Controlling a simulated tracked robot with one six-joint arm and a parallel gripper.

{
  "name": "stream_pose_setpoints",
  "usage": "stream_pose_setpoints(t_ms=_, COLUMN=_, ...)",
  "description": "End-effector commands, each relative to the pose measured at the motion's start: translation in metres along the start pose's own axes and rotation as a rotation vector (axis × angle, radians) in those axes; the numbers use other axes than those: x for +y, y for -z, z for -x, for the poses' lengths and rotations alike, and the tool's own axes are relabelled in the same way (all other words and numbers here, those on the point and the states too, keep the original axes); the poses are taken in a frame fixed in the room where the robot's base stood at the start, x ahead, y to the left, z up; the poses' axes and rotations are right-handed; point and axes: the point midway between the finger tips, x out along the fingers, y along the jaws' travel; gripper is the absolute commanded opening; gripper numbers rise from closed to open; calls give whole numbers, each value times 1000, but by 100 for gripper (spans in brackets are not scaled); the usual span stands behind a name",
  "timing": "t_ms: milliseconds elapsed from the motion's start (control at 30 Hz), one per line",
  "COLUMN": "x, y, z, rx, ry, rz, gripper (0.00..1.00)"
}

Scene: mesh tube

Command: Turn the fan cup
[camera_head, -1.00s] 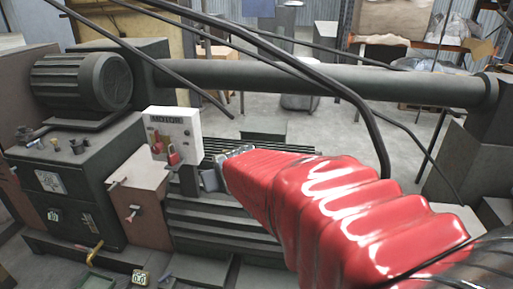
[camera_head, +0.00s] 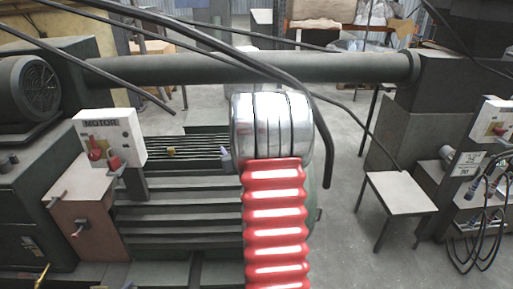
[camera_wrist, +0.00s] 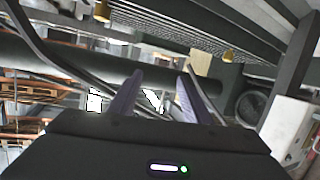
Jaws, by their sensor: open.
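The fan cup seems to be the round dark grilled cover (camera_head: 30,90) on the end of the motor at the far left, partly cut off by the frame edge. A round dark grilled end (camera_wrist: 253,103) also shows at the right of the wrist view, beyond the fingers. My gripper (camera_wrist: 156,82) is open and empty, its two purple fingers apart and touching nothing.
A thick horizontal tube (camera_head: 250,68) crosses behind my arm. A white MOTOR switch box (camera_head: 110,138) with red handles stands at left. Black hoses (camera_head: 270,68) hang close to my wrist. A small table (camera_head: 401,192) stands at right, with bare floor around it.

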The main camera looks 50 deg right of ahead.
Motion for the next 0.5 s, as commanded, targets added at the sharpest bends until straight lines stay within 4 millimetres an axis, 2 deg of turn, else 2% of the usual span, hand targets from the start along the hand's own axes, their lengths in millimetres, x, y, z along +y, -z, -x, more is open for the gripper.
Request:
stream_pose_setpoints(t_ms=33, x=16, y=-13, z=-6, rx=15, ry=-8, rz=-10, gripper=44)
stream_pose_setpoints(t_ms=233, x=66, y=-52, z=-19, rx=106, ry=-26, rz=-43, gripper=44)
stream_pose_setpoints(t_ms=400, x=106, y=-86, z=-19, rx=183, ry=-39, rz=-73, gripper=44)
stream_pose_setpoints(t_ms=500, x=122, y=-102, z=-17, rx=220, ry=-43, rz=-88, gripper=44)
